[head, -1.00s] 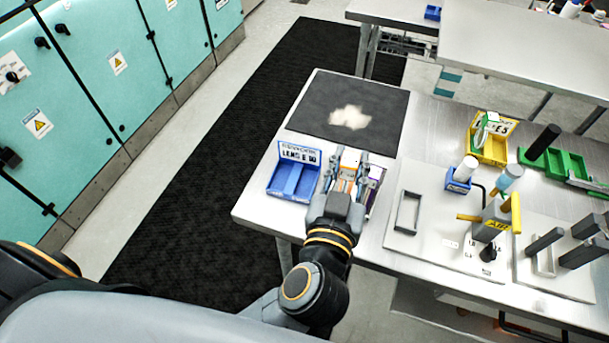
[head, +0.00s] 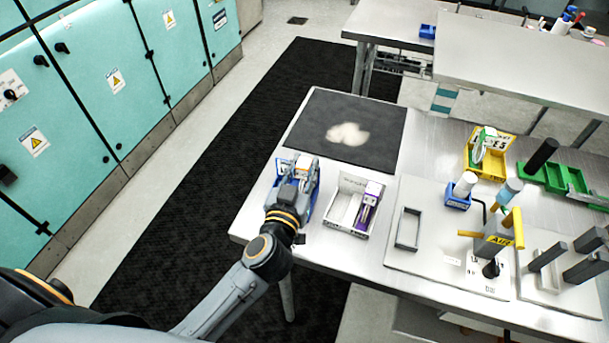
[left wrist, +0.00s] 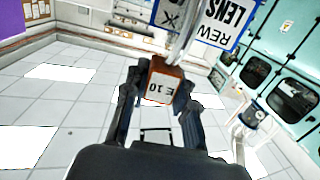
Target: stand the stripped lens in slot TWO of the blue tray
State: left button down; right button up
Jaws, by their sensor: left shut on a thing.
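My left gripper (head: 302,168) is over the blue tray (head: 313,200) in the head view and hides most of it, including its slots. In the left wrist view the gripper (left wrist: 160,92) is shut on the lens (left wrist: 162,86), a brown-orange block with a white face reading "E 10". The tray's blue-edged card, with "REW" and "LENS" readable (left wrist: 228,22), stands just beyond the lens. I cannot tell whether the lens touches the tray or which slot it is over. My right gripper is not in view.
A white tray (head: 336,222) holding a purple-and-white module (head: 369,205) stands just right of the blue tray. A dark mat (head: 365,120) lies behind, with bare space on it. Further right are a fixture (head: 495,240), a yellow bin (head: 482,165) and a green tray (head: 560,175).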

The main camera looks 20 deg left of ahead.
pick_arm(q)
notch_tip(320, 180, down, 2)
jog(key=shift+d+f, duration=0.1)
jog(key=shift+f, duration=0.1)
jog(key=shift+s, duration=0.1)
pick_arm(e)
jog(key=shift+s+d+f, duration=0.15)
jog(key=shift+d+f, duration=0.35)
pick_arm(q)
jog(key=c, duration=1.1)
grip_release()
jog(key=shift+f, duration=0.1)
